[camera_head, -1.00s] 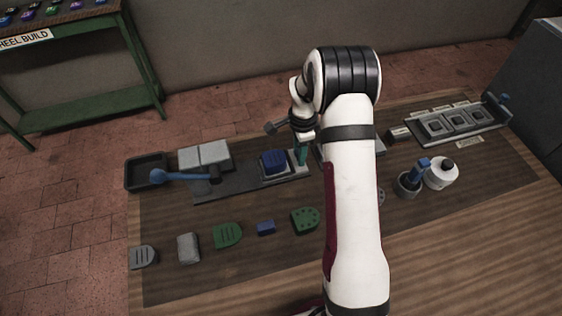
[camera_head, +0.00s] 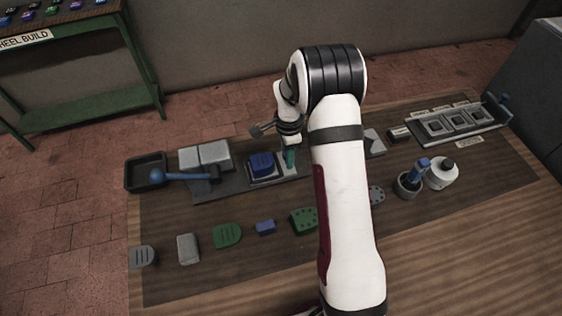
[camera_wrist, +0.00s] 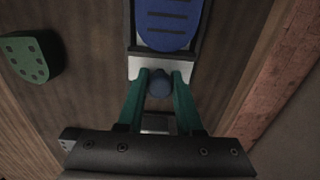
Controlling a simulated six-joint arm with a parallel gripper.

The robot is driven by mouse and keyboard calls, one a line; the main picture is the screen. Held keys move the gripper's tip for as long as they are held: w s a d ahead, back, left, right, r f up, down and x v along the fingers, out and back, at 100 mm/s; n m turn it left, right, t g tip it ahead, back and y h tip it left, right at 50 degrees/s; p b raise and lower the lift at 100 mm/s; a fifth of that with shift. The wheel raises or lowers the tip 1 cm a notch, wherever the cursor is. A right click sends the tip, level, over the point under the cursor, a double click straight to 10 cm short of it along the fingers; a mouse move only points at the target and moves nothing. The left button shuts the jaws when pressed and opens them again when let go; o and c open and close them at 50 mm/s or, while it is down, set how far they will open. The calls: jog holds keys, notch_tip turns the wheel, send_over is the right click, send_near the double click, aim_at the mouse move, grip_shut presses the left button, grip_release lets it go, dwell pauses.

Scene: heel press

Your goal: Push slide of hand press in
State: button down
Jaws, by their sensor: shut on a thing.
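The hand press has a long grey base (camera_head: 235,189) and a blue lever (camera_head: 185,177) at its left. Its slide (camera_head: 278,173) carries a blue heel-shaped block (camera_head: 262,163) and sits on the base's right part. My gripper (camera_head: 290,164) is at the slide's right end, with its teal fingers pointing down. The blue block (camera_wrist: 168,22) is just beyond the knob. My wrist hides part of the base.
Green, grey and blue pieces lie in front, including a green plate (camera_head: 303,220).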

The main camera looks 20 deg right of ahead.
aim_at(253, 163)
jog(key=shift+a, duration=4.7)
grip_release()
jog(key=shift+r, duration=1.8)
jog(key=shift+d+r, duration=0.3)
jog(key=shift+d, duration=0.45)
jog(key=shift+d+r, duration=0.35)
jog(key=shift+d, duration=0.4)
jog(key=shift+d+r, duration=0.3)
jog(key=shift+d, duration=0.45)
